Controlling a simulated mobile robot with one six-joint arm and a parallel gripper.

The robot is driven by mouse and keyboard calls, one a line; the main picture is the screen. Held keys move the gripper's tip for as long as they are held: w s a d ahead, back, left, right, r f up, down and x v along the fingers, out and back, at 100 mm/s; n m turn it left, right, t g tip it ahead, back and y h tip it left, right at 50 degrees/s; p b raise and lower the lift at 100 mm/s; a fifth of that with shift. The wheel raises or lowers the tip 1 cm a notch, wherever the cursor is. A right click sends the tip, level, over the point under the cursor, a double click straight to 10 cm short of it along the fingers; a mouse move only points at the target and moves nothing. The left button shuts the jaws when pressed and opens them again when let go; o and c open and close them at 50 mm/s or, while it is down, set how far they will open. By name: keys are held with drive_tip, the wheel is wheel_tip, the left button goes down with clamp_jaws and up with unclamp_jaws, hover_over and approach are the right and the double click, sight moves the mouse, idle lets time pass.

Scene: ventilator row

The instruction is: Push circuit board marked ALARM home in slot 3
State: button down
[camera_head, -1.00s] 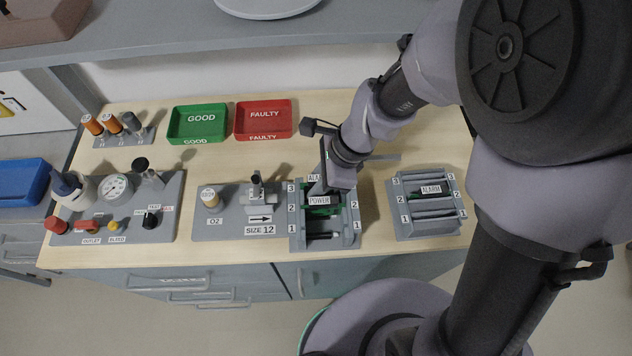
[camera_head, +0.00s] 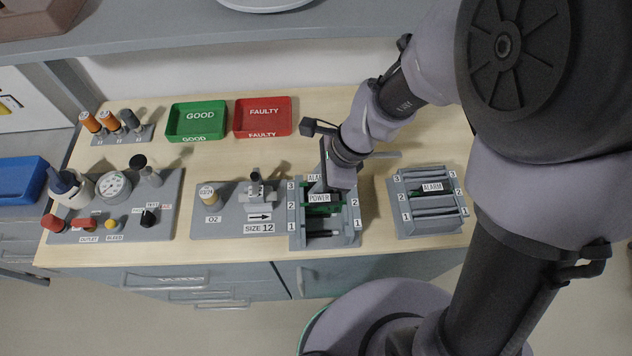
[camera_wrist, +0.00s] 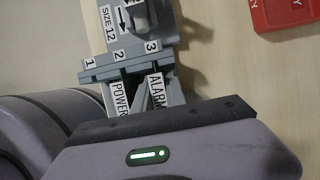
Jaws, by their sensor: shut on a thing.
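A circuit board marked ALARM (camera_wrist: 156,91) stands at slot 3 of the left grey rack (camera_head: 296,226), with its label partly covered in the head view (camera_head: 314,177). My gripper (camera_head: 319,186) is over the back of this rack, shut on that ALARM board. Its fingertips are mostly hidden by its own body. I cannot tell how deep the board sits. A board marked POWER (camera_head: 319,198) stands in slot 2, just in front; its label also shows in the wrist view (camera_wrist: 120,99). Slot 1 holds no labelled board.
A second rack (camera_head: 404,222) to the right holds another board marked ALARM (camera_head: 432,187). A plate with SIZE 12 (camera_head: 232,222) stands close left of the first rack. Red FAULTY (camera_head: 263,128) and green GOOD (camera_head: 197,136) trays lie behind. Bare wood lies between the racks.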

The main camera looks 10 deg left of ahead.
drive_tip(key=c, duration=1.3)
unclamp_jaws()
drive_tip(key=shift+r, duration=0.15)
wheel_tip(320, 180, up, 7)
drive_tip(key=p, duration=0.6)
drive_tip(key=shift+p, duration=0.35)
